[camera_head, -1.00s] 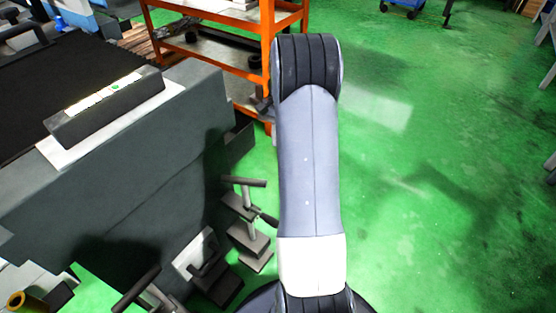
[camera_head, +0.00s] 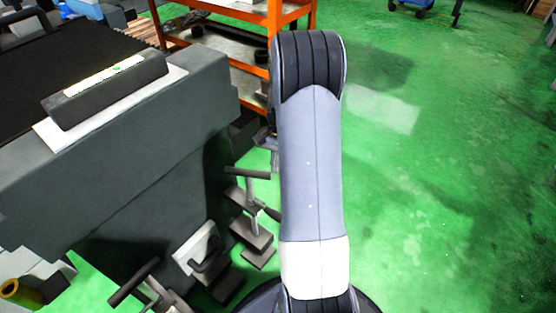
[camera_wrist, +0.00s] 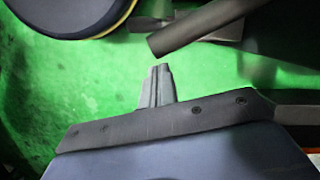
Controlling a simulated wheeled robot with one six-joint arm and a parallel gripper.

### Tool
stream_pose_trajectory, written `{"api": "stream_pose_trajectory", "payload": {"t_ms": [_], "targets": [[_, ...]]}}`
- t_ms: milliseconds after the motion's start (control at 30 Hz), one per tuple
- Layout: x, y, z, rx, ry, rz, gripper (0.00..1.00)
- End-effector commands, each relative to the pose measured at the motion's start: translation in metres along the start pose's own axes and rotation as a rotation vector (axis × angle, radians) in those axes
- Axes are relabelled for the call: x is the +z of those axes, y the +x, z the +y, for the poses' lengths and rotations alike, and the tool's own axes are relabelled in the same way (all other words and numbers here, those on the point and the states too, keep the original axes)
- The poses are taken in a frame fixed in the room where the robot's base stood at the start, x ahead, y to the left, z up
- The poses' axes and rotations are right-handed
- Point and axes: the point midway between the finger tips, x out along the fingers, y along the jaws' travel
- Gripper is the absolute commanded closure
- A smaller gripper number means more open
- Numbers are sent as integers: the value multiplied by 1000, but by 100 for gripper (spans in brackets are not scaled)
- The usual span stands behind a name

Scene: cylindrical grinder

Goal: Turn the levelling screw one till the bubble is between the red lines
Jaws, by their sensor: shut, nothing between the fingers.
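A dark spirit level (camera_head: 106,93) lies on a white plate on the machine. Its green bubble (camera_head: 117,69) shows near the middle of the vial; the red lines are too small to make out. A levelling screw with a T-shaped handle (camera_head: 247,173) stands upright at the machine's foot. Another T-handled screw (camera_head: 135,283) is nearer, at the bottom. I cannot tell which is screw one. My gripper (camera_head: 264,139) is partly hidden by my arm, above the farther handle. In the wrist view my gripper (camera_wrist: 161,68) is shut and empty, apart from a dark handle bar (camera_wrist: 195,28).
The grey machine body (camera_head: 150,165) fills the left side. An orange shelf rack (camera_head: 235,45) stands behind my arm. A brass-coloured cylinder (camera_head: 20,292) is at the lower left.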

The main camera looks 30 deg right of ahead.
Motion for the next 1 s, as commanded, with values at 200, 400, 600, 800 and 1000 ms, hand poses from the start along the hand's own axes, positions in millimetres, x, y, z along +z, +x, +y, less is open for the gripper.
{"api": "stream_pose_trajectory", "payload": {"t_ms": [200, 400, 600, 800, 1000], "targets": [[1, 0, 0, 0, 0, -1, 100], [4, -1, 2, -6, 27, -3, 100], [21, 0, 10, -58, 232, -5, 100], [35, 6, 13, -107, 418, -4, 100], [37, 9, 14, -118, 461, -3, 100]]}}
